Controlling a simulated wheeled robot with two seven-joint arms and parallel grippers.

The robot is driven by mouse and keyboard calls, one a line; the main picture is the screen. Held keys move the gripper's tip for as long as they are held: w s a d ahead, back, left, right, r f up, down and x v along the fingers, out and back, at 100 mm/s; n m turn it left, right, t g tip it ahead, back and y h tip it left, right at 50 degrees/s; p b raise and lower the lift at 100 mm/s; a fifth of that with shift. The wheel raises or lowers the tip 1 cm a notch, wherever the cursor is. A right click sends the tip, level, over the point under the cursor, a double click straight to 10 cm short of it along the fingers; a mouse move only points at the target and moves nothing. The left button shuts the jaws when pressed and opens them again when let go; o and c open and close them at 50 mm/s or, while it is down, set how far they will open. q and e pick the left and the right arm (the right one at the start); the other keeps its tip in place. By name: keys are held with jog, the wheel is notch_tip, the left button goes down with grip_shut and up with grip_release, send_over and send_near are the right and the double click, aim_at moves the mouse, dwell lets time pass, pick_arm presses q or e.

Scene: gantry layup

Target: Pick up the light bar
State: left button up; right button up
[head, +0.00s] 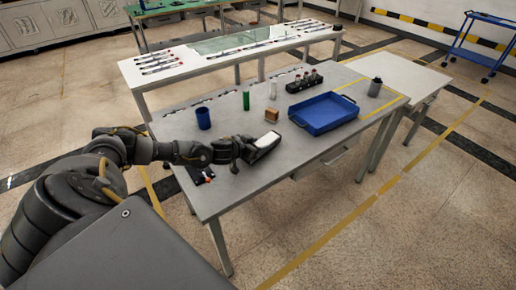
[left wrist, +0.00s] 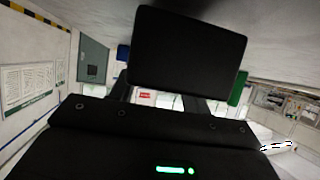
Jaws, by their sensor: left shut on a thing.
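The light bar (head: 265,141), a dark block with a pale face, is at the end of my left gripper (head: 247,149) over the front left part of the grey workbench (head: 300,158). The left gripper is shut on it. In the left wrist view the light bar (left wrist: 187,48) shows as a plain black rectangle between the two dark fingers, its pale face turned out of sight. In the head view I cannot tell whether it touches the bench. My right gripper is not in view.
A blue cup (head: 203,118), a green cylinder (head: 246,101), a white cylinder (head: 273,90) and a brown block (head: 272,115) stand behind the gripper. A blue tray (head: 325,122), a rack of dark bottles (head: 304,82) and a grey canister (head: 375,87) are to the right. The bench's front middle is clear.

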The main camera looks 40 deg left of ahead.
pick_arm(q)
jog(key=shift+r+b, duration=0.3)
jog(key=shift+r, duration=0.6)
jog(key=s+d+r+b, duration=0.1)
jog(key=s+d+r, duration=0.8)
jog(key=s+r, duration=0.1)
jog(key=shift+s, duration=0.3)
